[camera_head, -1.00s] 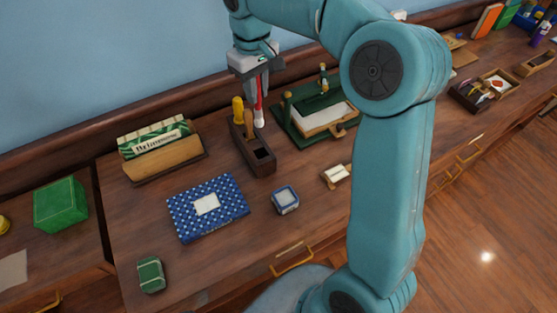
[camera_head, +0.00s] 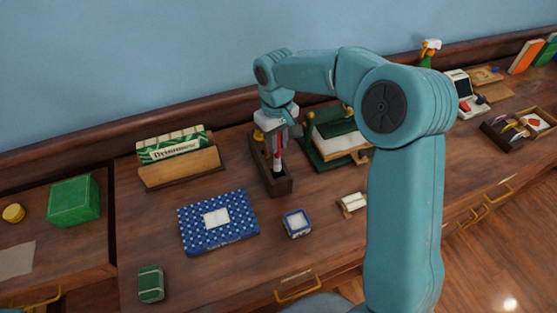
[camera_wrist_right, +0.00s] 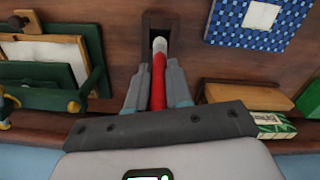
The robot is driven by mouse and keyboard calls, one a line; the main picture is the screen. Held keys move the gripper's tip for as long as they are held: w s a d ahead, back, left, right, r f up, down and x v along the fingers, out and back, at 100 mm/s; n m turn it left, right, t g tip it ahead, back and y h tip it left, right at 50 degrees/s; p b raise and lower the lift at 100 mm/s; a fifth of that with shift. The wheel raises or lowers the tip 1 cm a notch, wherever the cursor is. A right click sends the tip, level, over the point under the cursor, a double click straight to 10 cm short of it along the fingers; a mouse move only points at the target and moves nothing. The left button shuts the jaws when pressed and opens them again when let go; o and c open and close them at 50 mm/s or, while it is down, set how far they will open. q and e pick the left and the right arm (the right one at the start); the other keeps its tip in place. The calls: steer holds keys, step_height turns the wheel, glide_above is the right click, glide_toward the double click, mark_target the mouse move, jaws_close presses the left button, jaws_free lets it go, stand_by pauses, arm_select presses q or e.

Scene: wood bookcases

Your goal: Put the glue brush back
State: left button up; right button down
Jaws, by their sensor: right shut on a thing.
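The glue brush (camera_head: 277,156) has a red handle and a pale lower end. My right gripper (camera_head: 277,143) is shut on it and holds it roughly upright, pale end down. The dark wooden tool rack (camera_head: 284,187) stands right below. The brush's lower end is at the rack's opening; I cannot tell how deep it is in. In the right wrist view the brush (camera_wrist_right: 158,82) runs between both fingers (camera_wrist_right: 157,76) toward the rack (camera_wrist_right: 172,18). A yellow-handled tool (camera_head: 258,136) stands at the rack's far end, partly hidden by my gripper. My left gripper is not seen.
A green press (camera_head: 318,155) stands close on the rack's right. A wooden holder with green boxes (camera_head: 180,168) is to its left.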

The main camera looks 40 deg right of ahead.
mark_target(277, 160)
step_height(277, 160, down, 4)
steer(key=shift+r, duration=0.25)
step_height(277, 160, down, 4)
steer(key=shift+r, duration=0.2)
steer(key=shift+w+f, duration=0.1)
steer(key=shift+f, duration=0.15)
